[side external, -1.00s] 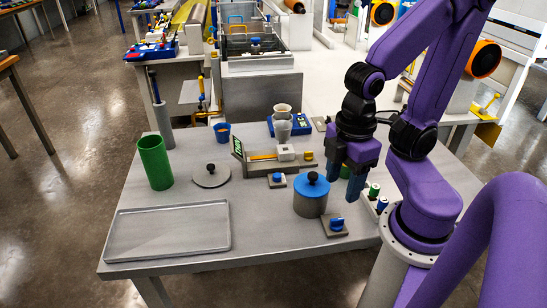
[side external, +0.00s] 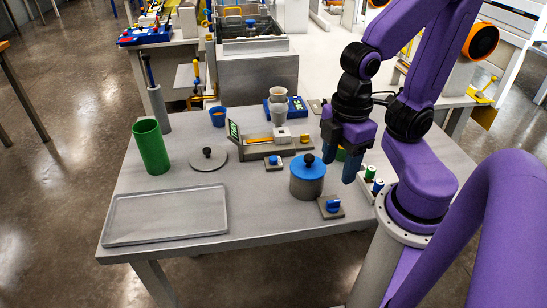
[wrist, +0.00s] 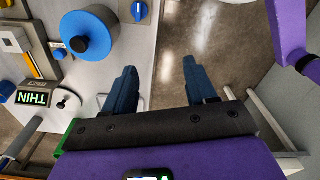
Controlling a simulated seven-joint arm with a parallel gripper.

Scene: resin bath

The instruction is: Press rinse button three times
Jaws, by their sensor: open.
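No label marks the rinse button, so I cannot tell which control it is. A blue knob on a small grey base (side external: 331,207) sits at the table's front right; it also shows at the top of the wrist view (wrist: 139,10). A second blue button on a grey base (side external: 273,162) stands near the middle. Green-topped (side external: 370,173) and blue-topped (side external: 378,187) pieces stand at the right edge. My gripper (side external: 342,163) is open and empty above the table's right side, right of the blue-lidded pot (side external: 307,187). In the wrist view, nothing is between my fingers (wrist: 158,68).
The grey tray (side external: 166,214), green cylinder (side external: 151,147) and round lid with a black knob (side external: 208,160) occupy the left side. Cups (side external: 279,112) stand at the back. The table's front middle is clear.

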